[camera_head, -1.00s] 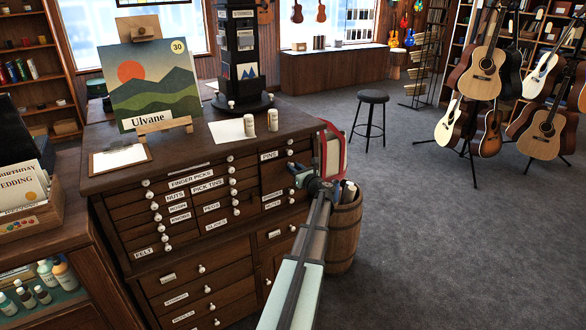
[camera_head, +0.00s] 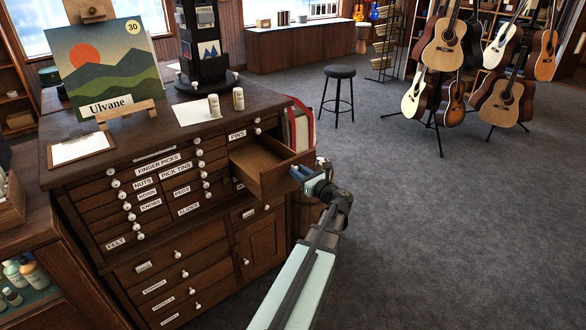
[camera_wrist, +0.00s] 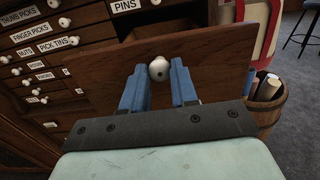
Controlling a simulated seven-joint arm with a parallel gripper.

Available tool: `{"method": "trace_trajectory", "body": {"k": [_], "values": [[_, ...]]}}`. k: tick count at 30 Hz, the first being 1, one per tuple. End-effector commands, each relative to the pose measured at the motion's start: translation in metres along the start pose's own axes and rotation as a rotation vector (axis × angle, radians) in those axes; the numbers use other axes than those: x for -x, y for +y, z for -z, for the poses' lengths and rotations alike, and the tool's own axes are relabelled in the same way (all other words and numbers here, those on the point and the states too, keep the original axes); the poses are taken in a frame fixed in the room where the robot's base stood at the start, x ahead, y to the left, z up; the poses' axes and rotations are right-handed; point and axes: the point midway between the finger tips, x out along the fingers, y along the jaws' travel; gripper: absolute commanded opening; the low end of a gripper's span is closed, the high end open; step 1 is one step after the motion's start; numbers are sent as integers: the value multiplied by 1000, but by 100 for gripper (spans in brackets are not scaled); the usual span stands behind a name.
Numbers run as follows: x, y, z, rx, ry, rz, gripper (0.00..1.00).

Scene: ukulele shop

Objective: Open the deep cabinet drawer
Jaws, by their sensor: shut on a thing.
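The deep drawer (camera_head: 290,176) in the right part of the wooden cabinet (camera_head: 240,108) stands pulled out, its empty inside showing from above. My gripper (camera_head: 303,174) is at the drawer's front. In the wrist view, the drawer front (camera_wrist: 205,65) fills the middle, and my gripper's blue fingers (camera_wrist: 158,88) are on both sides of the white round knob (camera_wrist: 158,67), closed on it. The small drawer labelled PINS (camera_wrist: 135,5) lies above the opening and is shut.
Several labelled small drawers (camera_head: 160,190) to the left are shut. Bottles (camera_head: 238,99), a clipboard (camera_head: 82,148) and a painting stand (camera_head: 125,112) are on the cabinet top. A barrel (camera_wrist: 268,100) with rolls stands right of the drawer. Carpet (camera_head: 440,220) to the right is clear.

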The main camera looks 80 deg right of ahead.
Motion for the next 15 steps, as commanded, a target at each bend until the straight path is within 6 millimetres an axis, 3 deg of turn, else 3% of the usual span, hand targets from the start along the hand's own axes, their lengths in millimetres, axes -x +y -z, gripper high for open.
{"method": "trace_trajectory", "body": {"k": [13, 14, 15], "values": [[4, 0, 0, 0, 1, -3, 0], [4, 0, 0, 0, 1, -3, 31], [4, 0, 0, 0, 1, -3, 35]]}}
